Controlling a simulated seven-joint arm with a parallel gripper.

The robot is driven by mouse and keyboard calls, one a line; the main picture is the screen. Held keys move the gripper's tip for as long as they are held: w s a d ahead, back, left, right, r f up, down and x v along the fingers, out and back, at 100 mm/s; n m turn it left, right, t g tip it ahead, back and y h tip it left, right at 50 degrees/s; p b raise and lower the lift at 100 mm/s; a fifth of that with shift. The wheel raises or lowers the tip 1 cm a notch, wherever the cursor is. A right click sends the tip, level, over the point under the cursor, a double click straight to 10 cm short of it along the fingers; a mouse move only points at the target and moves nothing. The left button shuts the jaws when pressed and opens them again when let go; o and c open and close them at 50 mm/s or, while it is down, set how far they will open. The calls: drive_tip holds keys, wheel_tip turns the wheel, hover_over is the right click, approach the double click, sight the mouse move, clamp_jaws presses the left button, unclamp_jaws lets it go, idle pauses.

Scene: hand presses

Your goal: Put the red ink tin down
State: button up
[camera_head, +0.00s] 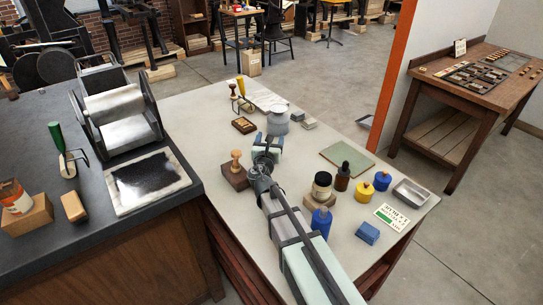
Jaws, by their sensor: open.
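A tin with an orange-red top and a pale lower part (14,196), likely the red ink tin, sits tilted-looking on a wooden block (28,216) at the left edge, on the dark bench. My arm comes in from the bottom right over the pale table (340,143). My gripper (272,136) is over the middle of that table, far to the right of the tin. It is open, with nothing seen held in it. Its fingertips are small and partly hidden by my own arm.
Beside the tin stand a green-handled tool (57,146) and a small wooden block (74,206). An inked slab (147,181) and a roller press (117,105) stand farther right. A grey container (277,123) is close to my gripper. Bottles and small pots (342,177) crowd the right.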

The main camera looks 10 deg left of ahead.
drive_tip(key=shift+f, duration=1.25)
wheel_tip(320, 180, down, 4)
drive_tip(key=shift+r, duration=0.2)
drive_tip(key=shift+w+f, duration=0.15)
drive_tip(key=shift+w, duration=1.4)
drive_tip(key=c, duration=1.1)
